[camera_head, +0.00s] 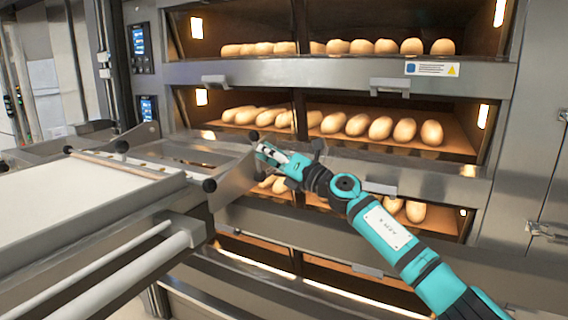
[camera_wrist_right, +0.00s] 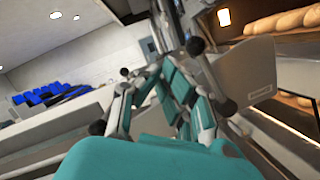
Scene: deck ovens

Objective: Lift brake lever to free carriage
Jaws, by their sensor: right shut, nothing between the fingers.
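The carriage (camera_head: 62,215) is a metal loader with a pale belt, at the left of the head view. I cannot tell for sure which one belongs to the brake lever. My right gripper (camera_head: 264,150) is shut and empty, just right of the carriage's grey side plate (camera_head: 236,181). In the right wrist view the teal fingers (camera_wrist_right: 172,72) are among several black knobs (camera_wrist_right: 195,46); contact is unclear. My left gripper is not in view.
A deck oven (camera_head: 340,72) with loaves on its decks (camera_head: 380,128) stands behind the gripper. Its handles (camera_head: 390,86) stick out. Blue items (camera_wrist_right: 50,93) sit at the left in the wrist view. A control panel (camera_head: 140,42) is at upper left.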

